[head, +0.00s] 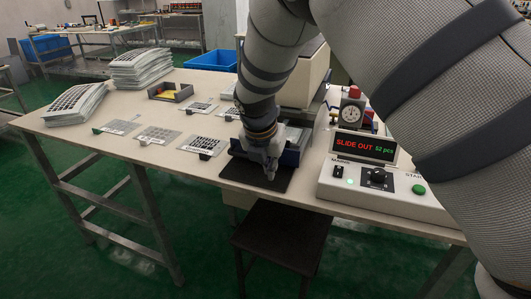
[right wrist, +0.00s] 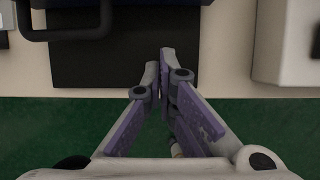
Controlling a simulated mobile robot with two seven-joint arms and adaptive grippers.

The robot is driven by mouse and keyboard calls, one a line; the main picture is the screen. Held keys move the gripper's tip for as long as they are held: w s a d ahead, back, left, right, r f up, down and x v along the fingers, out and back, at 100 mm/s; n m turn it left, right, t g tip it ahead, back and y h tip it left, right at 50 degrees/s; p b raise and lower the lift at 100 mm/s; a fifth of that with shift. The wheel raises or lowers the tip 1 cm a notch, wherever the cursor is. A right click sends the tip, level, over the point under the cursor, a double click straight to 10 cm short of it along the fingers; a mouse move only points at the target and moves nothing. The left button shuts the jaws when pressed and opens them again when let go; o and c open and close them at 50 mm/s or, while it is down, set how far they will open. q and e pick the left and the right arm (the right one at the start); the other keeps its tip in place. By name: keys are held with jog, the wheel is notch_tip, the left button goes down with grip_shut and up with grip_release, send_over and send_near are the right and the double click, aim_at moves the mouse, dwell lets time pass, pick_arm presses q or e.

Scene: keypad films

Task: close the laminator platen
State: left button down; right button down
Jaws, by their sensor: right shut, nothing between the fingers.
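The laminator (head: 305,80) is a pale machine at the back of the table, largely hidden behind my right arm. At its front is a dark blue part (head: 290,157), apparently the platen, with a dark handle bar (right wrist: 70,32) in the right wrist view. A flat black plate (head: 240,173) lies in front of it at the table's front edge; it also shows in the right wrist view (right wrist: 120,65). My right gripper (head: 271,174) points down over the black plate, shut and empty, its fingertips (right wrist: 160,60) in front of the handle. I cannot tell whether it touches anything.
A control box (head: 390,205) with a red "SLIDE OUT" display (head: 364,146) and green button stands at right. Several film sheets (head: 158,135) lie left of the laminator. Film stacks (head: 142,68), a small tray (head: 170,92) and a blue bin (head: 210,60) stand behind. A dark stool (head: 283,235) stands in front.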

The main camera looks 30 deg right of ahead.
jog(key=w+d, duration=0.2)
jog(key=shift+w+d+f, duration=0.15)
jog(key=shift+d+f, duration=0.2)
jog(key=shift+f, duration=0.05)
jog(key=shift+w+d+r, duration=0.15)
jog(key=shift+w+d, duration=0.1)
